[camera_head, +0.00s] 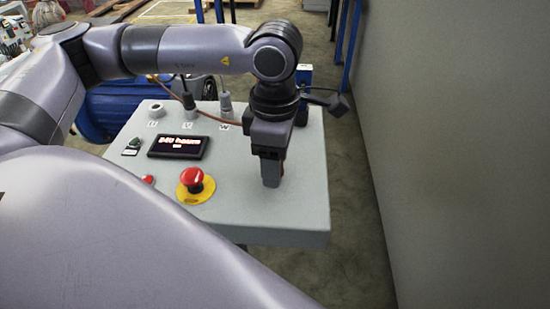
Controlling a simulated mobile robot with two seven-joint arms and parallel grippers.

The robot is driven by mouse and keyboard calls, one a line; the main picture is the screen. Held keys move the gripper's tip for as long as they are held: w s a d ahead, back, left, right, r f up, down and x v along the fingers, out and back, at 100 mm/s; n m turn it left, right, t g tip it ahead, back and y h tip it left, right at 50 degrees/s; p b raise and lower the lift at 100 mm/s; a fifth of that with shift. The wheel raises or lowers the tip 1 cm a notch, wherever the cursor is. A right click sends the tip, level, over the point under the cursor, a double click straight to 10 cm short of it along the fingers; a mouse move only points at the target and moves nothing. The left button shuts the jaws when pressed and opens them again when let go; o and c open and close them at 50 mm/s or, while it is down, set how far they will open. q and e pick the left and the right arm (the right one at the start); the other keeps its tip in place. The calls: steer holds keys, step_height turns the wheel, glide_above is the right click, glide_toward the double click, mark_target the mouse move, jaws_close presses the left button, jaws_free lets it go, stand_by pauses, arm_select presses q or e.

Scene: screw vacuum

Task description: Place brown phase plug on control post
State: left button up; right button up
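The control post (300,205) is a light grey slanted panel. Sockets marked U, V and W run along its upper edge. The U socket (155,111) looks empty. A dark plug (188,101) stands at V and a grey plug (226,105) stands at W. A thin brown cable (207,116) runs across the panel's top and passes behind my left gripper. My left gripper (271,182) points down over the right half of the panel. Its fingers are seen edge-on, so their gap is hidden. I cannot make out the brown plug. My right gripper is out of view.
A plain wall (450,150) stands at the right. Blue equipment (105,112) lies behind the panel at the left.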

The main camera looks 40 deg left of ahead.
arm_select(q)
steer(key=shift+r, duration=0.45)
step_height(320, 180, up, 11)
steer(key=shift+r, duration=0.2)
stand_by(0.4)
